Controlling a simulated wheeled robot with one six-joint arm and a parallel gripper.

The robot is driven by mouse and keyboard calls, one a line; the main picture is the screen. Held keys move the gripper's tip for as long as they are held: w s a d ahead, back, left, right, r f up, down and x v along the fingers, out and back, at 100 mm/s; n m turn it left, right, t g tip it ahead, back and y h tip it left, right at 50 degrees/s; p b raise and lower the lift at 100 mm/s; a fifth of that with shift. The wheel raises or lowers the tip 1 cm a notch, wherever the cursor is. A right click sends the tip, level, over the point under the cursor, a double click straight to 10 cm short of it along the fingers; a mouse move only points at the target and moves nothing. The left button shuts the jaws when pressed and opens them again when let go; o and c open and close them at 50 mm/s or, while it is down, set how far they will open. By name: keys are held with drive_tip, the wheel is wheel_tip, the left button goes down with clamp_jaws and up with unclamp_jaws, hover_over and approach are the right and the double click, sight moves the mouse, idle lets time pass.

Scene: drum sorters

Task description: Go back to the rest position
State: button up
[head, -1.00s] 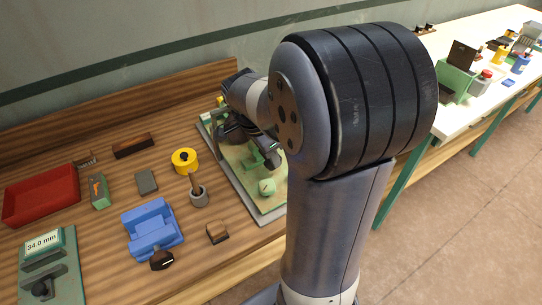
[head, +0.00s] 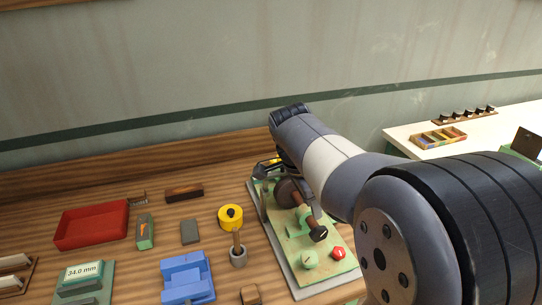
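My arm (head: 325,155) comes in from the lower right and reaches over the bench towards the wall. My gripper (head: 288,163) is at its far end, above the back of the green-topped machine (head: 310,272). No held object can be seen.
On the wooden bench stand a red tray (head: 92,226), a yellow round piece (head: 230,217), a grey cup with a wooden handle (head: 238,257), a blue holder (head: 187,280) and a gauge reading 34.0 mm (head: 84,271). A white table (head: 405,140) stands at the right. The wall is close behind.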

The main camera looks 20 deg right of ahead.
sight(318, 228)
drive_tip(key=x, duration=1)
drive_tip(key=shift+s+d+f, duration=0.1)
drive_tip(key=shift+d+f, duration=0.05)
drive_tip(key=shift+f, duration=0.2)
drive_tip(key=shift+r+p, duration=0.15)
drive_tip(key=shift+p, duration=0.3)
drive_tip(key=shift+d+y+p, duration=0.15)
drive_tip(key=shift+y+p, duration=0.15)
drive_tip(key=shift+y, duration=0.3)
drive_tip(key=shift+f+b, duration=0.25)
drive_tip(key=shift+b, duration=0.05)
